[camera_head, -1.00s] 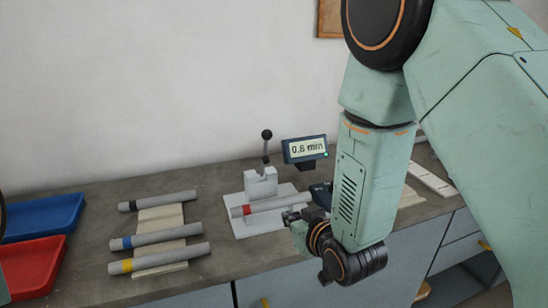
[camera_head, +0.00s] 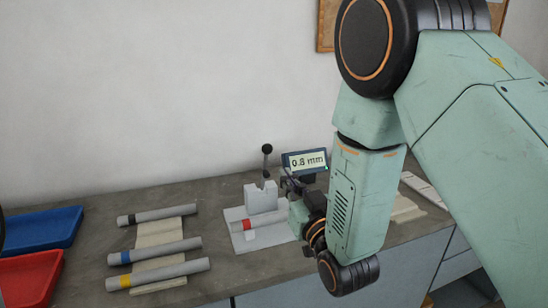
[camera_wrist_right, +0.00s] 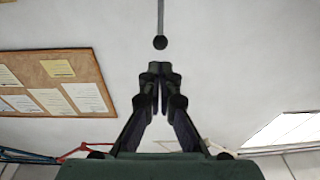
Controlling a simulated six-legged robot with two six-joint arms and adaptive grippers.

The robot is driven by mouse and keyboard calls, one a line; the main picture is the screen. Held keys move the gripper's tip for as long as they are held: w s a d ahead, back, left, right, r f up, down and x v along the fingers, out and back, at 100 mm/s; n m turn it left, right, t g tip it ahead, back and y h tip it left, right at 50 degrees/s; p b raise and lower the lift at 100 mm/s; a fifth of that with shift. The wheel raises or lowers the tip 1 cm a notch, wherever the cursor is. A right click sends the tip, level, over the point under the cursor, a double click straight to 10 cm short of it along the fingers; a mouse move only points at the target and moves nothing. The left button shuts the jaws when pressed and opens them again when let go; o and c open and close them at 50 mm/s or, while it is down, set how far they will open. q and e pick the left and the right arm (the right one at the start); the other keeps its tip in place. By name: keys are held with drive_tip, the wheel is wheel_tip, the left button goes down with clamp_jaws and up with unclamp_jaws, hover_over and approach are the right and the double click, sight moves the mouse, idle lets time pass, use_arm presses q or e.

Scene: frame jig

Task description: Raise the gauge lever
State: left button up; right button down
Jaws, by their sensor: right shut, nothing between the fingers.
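The gauge (camera_head: 262,199) is a pale grey block on a light plate in the head view. Its lever (camera_head: 267,150) stands nearly upright with a black ball on top. A tube with a red band (camera_head: 260,224) lies at the front of the gauge. My right gripper (camera_head: 286,180) is just right of the lever, below its ball; contact cannot be told. In the wrist view its fingers (camera_wrist_right: 160,75) are together and empty. Beyond them a dark ball on a thin rod shows; whether it is the lever is unclear. My left gripper is not in view.
A display (camera_head: 305,161) reading 0.8 mm stands behind my right gripper. Tubes with black (camera_head: 158,215), blue (camera_head: 155,251) and yellow (camera_head: 158,274) bands lie on a pale support at left. Blue (camera_head: 42,228) and red (camera_head: 30,275) trays stand further left.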

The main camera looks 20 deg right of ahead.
sight(269, 150)
drive_tip(key=w, duration=0.5)
drive_tip(key=w+r+p, duration=0.1)
drive_tip(key=w, duration=0.1)
drive_tip(key=shift+w+a, duration=0.25)
drive_tip(key=shift+w, duration=0.1)
drive_tip(key=shift+r, duration=0.1)
drive_tip(key=shift+w+r, duration=0.5)
drive_tip(key=shift+w, duration=0.35)
drive_tip(key=shift+s, duration=0.1)
drive_tip(key=shift+f, duration=0.1)
